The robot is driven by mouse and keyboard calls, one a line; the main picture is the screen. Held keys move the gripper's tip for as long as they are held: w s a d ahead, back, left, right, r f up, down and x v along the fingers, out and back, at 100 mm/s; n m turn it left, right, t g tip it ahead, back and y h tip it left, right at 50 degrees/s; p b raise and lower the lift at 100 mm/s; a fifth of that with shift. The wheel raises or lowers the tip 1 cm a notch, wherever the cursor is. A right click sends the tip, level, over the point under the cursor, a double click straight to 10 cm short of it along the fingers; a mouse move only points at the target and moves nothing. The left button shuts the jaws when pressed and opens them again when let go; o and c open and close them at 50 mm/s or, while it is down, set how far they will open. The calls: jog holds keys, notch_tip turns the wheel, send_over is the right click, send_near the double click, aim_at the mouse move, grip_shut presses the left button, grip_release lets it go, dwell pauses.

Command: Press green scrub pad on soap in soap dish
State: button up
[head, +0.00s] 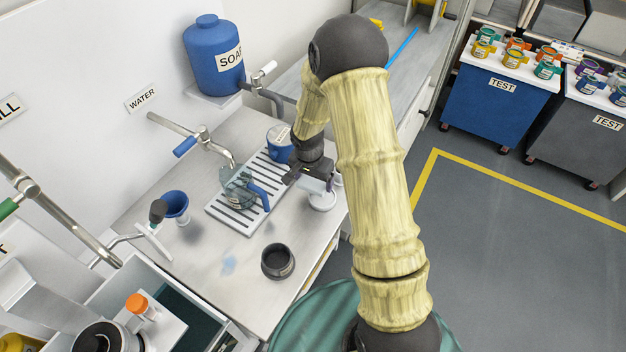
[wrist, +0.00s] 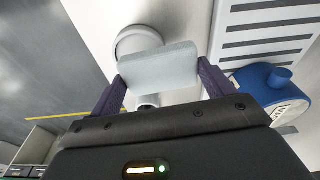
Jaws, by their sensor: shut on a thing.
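My gripper (head: 316,184) is over the bench, right of the slotted drain tray. In the wrist view its two dark fingers (wrist: 160,76) are closed on the sides of a flat, pale grey-green pad, the scrub pad (wrist: 158,66). A round white dish, apparently the soap dish (head: 322,202), stands just below and beside my gripper; it also shows in the wrist view (wrist: 137,40), partly behind the pad. The pad overlaps the dish in that view, and I cannot tell whether they touch. I cannot make out the soap; the pad and gripper hide part of the dish.
The slotted drain tray (head: 223,216) holds a clear jug with a blue handle (head: 258,196) and a blue container (head: 279,140) close to my gripper. A dark cup (head: 278,262) stands in front. A tap (head: 205,138) overhangs the tray. Bench between cup and tray is clear.

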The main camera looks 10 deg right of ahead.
aim_at(314, 180)
jog(key=shift+w+r+p, duration=0.15)
jog(key=shift+r+p, duration=0.75)
jog(key=shift+r, duration=0.6)
jog(key=shift+a, duration=0.15)
jog(key=shift+f, duration=0.1)
